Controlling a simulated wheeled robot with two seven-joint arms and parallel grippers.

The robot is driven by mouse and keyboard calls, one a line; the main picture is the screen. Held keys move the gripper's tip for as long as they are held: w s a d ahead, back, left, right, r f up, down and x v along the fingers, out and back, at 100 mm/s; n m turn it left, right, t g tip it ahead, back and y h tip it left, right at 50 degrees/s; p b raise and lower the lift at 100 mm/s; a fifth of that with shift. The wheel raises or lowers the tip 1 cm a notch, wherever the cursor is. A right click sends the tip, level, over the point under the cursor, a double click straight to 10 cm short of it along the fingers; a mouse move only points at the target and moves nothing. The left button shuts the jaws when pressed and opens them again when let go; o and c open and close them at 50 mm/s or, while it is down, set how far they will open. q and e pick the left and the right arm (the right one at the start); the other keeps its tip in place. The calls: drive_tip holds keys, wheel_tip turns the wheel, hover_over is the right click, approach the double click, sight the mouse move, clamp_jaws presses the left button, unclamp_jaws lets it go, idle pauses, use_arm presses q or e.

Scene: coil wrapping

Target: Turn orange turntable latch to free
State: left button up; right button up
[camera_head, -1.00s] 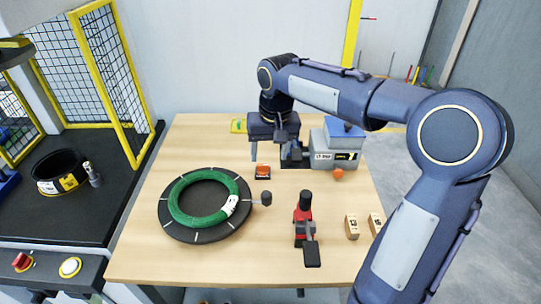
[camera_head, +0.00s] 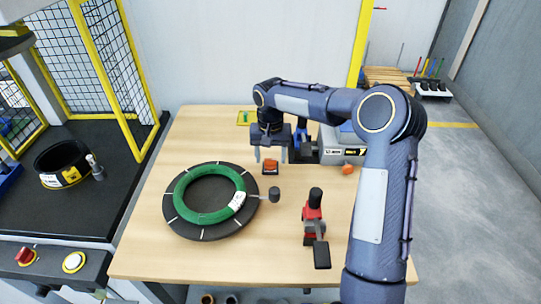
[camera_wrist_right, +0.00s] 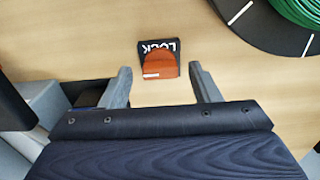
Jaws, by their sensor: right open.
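The orange turntable latch (camera_head: 270,166) sits on a small black base on the table, just right of the turntable's far edge. In the right wrist view the latch (camera_wrist_right: 158,66) lies ahead of the fingertips, and its black base reads "LOCK". My right gripper (camera_head: 271,158) points down behind the latch, its two fingers spread. In the right wrist view the right gripper (camera_wrist_right: 165,70) is open and empty, with one finger to each side of the latch's near end. The round black turntable (camera_head: 247,216) carries a green coil (camera_head: 182,211). My left gripper is not in view.
A black-handled crank (camera_head: 274,194) sticks out from the turntable's right side. A red and black tool (camera_head: 313,215) stands at the table's front right. A grey box (camera_head: 337,148) and a small orange item (camera_head: 347,169) are behind it. The table's left front is clear.

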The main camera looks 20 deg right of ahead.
drive_tip(key=shift+f, duration=0.15)
drive_tip(key=c, duration=1)
